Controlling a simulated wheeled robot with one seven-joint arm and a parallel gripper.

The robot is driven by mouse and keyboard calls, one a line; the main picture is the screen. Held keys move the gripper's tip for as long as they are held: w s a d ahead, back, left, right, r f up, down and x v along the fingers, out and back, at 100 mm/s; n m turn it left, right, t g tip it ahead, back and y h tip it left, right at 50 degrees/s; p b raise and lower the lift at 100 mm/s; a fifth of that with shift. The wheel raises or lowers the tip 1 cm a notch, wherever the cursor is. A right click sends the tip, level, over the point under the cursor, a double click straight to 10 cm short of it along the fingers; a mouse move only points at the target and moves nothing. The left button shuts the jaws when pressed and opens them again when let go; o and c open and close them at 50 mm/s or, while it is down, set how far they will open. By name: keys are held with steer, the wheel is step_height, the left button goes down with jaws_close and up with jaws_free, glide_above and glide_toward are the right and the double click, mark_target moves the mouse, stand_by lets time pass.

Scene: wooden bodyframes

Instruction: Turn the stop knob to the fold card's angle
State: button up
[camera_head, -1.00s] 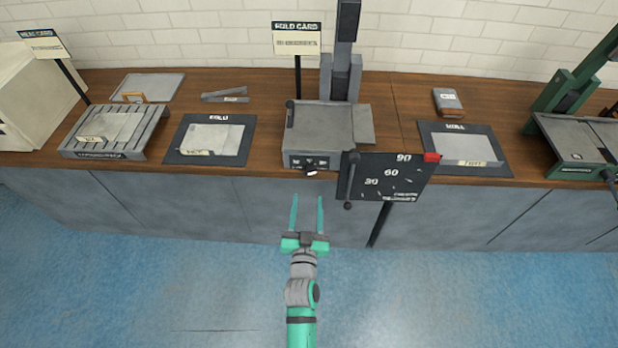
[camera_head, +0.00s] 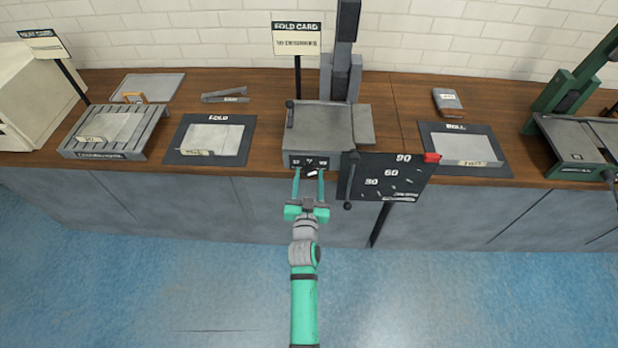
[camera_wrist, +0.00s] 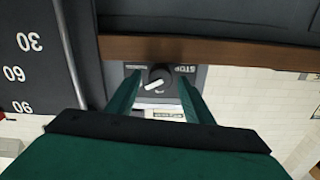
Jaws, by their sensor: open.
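The stop knob (camera_wrist: 157,80) is dark and round with a white pointer bar, on a small panel marked STOP, upside down in the wrist view. In the head view the knob (camera_head: 312,172) sits on the front of the grey folding machine (camera_head: 318,125). My gripper (camera_head: 308,172) is open, its two teal fingers one on each side of the knob. In the wrist view my gripper (camera_wrist: 155,88) shows a gap between each finger and the knob. The fold card (camera_head: 297,38) stands on a post behind the machine; its degree figure is too blurred to read.
A dark angle board (camera_head: 378,190) marked 30, 60 and 90 hangs right of the knob, with a lever at its left edge and a red tab by 90. Mats marked FOLD (camera_head: 245,150) and ROLL (camera_head: 490,150) lie on the wooden counter (camera_head: 395,120). The floor in front is clear.

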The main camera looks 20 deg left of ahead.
steer(key=c, duration=1)
steer(key=shift+c, duration=0.2)
